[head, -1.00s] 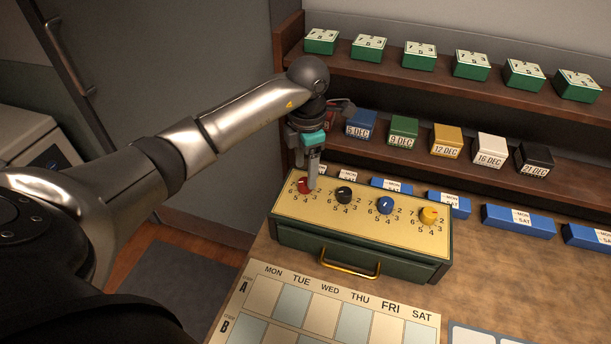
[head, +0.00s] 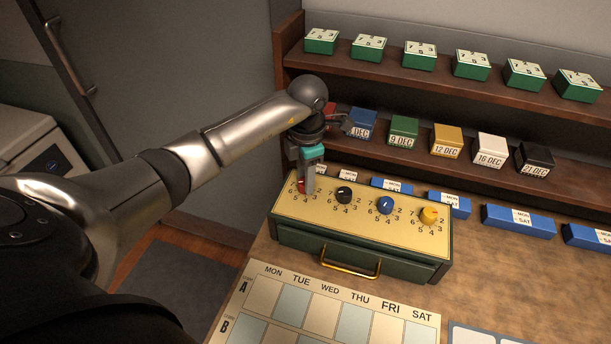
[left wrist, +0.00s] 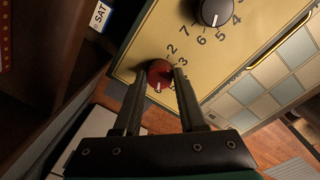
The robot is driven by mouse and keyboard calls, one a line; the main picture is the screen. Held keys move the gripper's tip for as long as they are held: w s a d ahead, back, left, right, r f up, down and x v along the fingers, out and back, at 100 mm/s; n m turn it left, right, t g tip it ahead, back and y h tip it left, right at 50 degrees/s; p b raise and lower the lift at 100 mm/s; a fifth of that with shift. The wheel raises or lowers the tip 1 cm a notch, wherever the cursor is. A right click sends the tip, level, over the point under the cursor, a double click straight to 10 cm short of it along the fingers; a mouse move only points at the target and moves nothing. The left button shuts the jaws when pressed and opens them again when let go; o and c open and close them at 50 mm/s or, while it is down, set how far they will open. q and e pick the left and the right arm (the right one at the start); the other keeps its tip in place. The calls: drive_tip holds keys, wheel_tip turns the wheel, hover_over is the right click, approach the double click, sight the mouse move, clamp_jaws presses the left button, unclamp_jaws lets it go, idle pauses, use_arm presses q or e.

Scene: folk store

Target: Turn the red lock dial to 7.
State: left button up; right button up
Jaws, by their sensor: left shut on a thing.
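The red lock dial (left wrist: 160,76) is the leftmost of the dials on the cream top of a green box (head: 360,248). In the left wrist view it sits between the two fingers of my left gripper (left wrist: 157,73). The gripper is shut on it. The numbers 2 and 3 show beside the dial. In the head view my left gripper (head: 305,188) comes straight down and hides most of the dial. My right gripper is not in view.
A black dial (head: 344,195), a blue dial (head: 386,205) and a yellow dial (head: 430,215) stand to the right on the same box. A brass handle (head: 349,263) is on its front. Shelves with dated blocks stand behind. A weekday chart (head: 335,310) lies in front.

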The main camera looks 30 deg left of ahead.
use_arm(q)
clamp_jaws()
drive_tip(key=shift+m, duration=0.3)
drive_tip(key=m+b, duration=0.2)
drive_tip(key=m, duration=0.2)
drive_tip(key=shift+b, duration=0.35)
drive_tip(key=shift+m+b, duration=0.75)
drive_tip(key=shift+m, duration=0.85)
drive_tip(key=o, duration=0.7)
unclamp_jaws()
drive_tip(key=shift+o, duration=0.2)
